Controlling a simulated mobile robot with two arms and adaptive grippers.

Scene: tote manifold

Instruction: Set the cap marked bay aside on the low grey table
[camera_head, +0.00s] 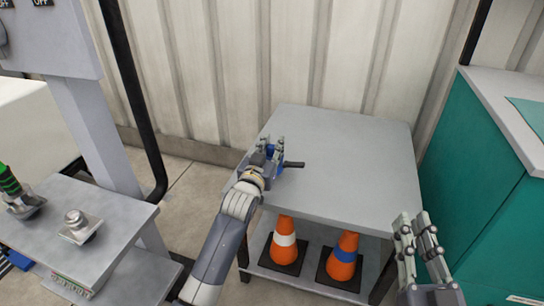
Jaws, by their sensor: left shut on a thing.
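The low grey table (345,165) stands in the middle of the view, against the ribbed wall. My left gripper (272,150) is over the left part of its top, shut on a small cap. A blue part of the cap (270,150) shows between the fingers, and a dark stub (293,164) sticks out to the right. The fingers hide most of it, and no marking is readable. I cannot tell whether it touches the top. My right gripper (416,222) is open and empty at the lower right, near the table's front right corner.
Two orange cones, one with a white band (284,240) and one with a blue band (344,257), stand on the table's lower shelf. A grey bench (110,215) with metal fittings is at left. A teal cabinet (475,150) is at right. Most of the tabletop is clear.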

